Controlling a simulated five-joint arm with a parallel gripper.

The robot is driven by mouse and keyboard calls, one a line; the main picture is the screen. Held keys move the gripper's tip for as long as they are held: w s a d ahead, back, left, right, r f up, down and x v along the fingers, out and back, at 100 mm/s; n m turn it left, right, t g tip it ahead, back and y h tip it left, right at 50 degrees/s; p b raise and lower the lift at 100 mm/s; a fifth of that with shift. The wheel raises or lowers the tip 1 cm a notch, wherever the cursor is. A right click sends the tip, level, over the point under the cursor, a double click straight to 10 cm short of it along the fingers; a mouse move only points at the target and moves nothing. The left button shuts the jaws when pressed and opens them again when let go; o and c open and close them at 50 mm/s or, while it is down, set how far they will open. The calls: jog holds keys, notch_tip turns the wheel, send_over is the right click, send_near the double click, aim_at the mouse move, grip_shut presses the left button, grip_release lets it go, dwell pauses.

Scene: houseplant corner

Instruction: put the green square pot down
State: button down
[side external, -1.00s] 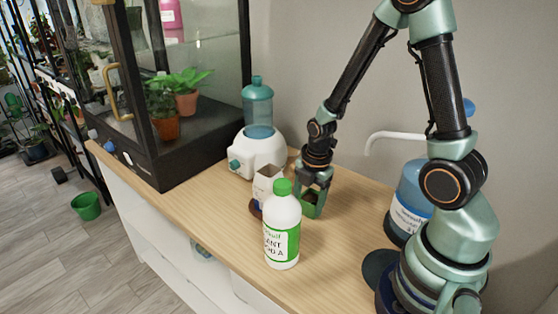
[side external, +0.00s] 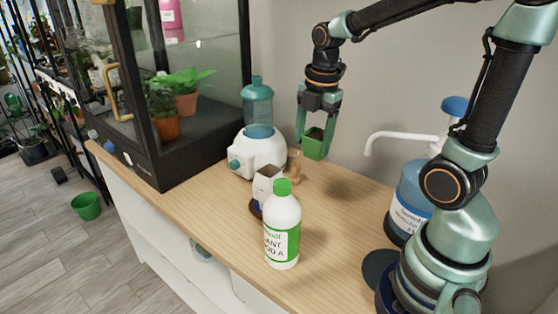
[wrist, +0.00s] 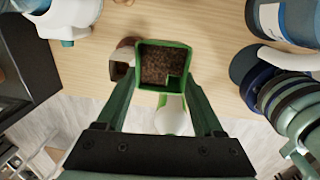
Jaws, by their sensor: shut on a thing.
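The green square pot (side external: 314,146) is held in the air above the wooden tabletop, toward the back wall. My gripper (side external: 317,130) is shut on it, with one finger on each side. In the wrist view the pot (wrist: 164,88) sits between the fingertips, its open top toward the camera and dark brown soil inside. A shadow lies on the table below and to the right of it. The underside of the pot is not visible in the wrist view.
A white bottle with a green cap (side external: 282,228) stands at the front, beside a small whitish carton (side external: 266,184). A white humidifier (side external: 258,150) and a small brown object (side external: 294,162) are behind. A blue pump jug (side external: 408,195) stands right. The wooden table (side external: 335,240) is bare in the middle.

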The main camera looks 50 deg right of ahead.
jog(key=shift+w+r, duration=0.1)
jog(key=shift+r, duration=0.85)
jog(key=w+a+r+n, duration=0.1)
jog(key=w+a+r, duration=0.15)
jog(key=w, duration=0.75)
jog(key=w+a+r+n, duration=0.1)
jog(key=w+a, duration=0.3)
jog(key=w, duration=0.6)
jog(key=w+a+f+n, duration=0.2)
jog(key=w+a+f, duration=0.1)
jog(key=w+a, duration=0.25)
jog(key=f, duration=2)
jog(key=shift+w, duration=0.4)
jog(key=shift+f, duration=0.1)
grip_release()
